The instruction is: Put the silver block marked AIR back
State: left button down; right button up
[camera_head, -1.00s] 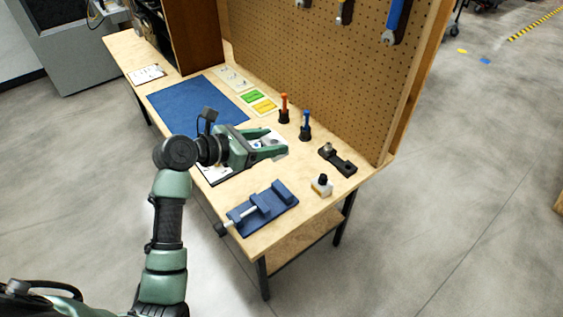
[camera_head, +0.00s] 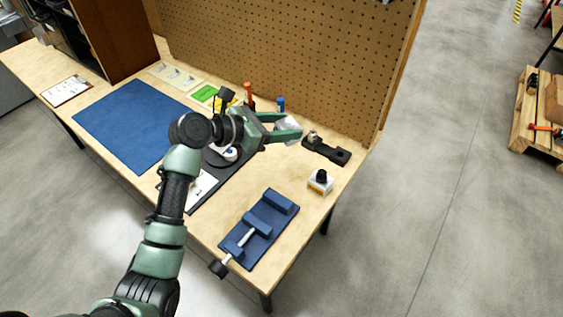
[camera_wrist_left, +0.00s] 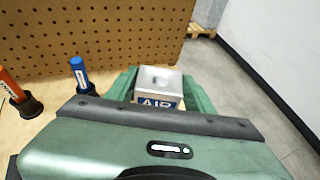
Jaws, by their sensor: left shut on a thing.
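The silver block marked AIR (camera_wrist_left: 158,86) is between the fingers of my left gripper (camera_wrist_left: 160,90) in the left wrist view, with its blue AIR label facing the camera. In the head view my left gripper (camera_head: 290,130) is shut on the block (camera_head: 292,125), whose pale end shows between the green fingers. The gripper is above the workbench, left of a black fixture (camera_head: 326,148) with a small metal piece on it. My right gripper is in neither view.
A blue vise (camera_head: 258,230) and a small white bottle with a black cap (camera_head: 320,182) stand at the front right. Orange (camera_wrist_left: 10,85) and blue (camera_wrist_left: 78,70) handled tools stand near the pegboard (camera_head: 290,60). A blue mat (camera_head: 135,125) lies at left.

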pick_arm(q)
notch_tip(320, 180, down, 8)
jog(key=shift+w+a+f+b, duration=0.1)
jog(key=shift+w+a+b, duration=0.05)
jog(key=shift+b, duration=0.3)
jog(key=shift+f, duration=0.55)
notch_tip(320, 180, down, 4)
jog(key=shift+r+b, duration=0.1)
jog(key=shift+b, duration=0.3)
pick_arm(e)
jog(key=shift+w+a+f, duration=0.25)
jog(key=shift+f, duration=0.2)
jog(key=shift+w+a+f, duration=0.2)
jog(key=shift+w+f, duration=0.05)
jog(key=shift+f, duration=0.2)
pick_arm(q)
jog(key=c, duration=0.6)
grip_release()
jog(key=shift+f, duration=0.2)
jog(key=shift+r, duration=0.2)
jog(key=p+v, duration=0.1)
jog(key=v, duration=1.1)
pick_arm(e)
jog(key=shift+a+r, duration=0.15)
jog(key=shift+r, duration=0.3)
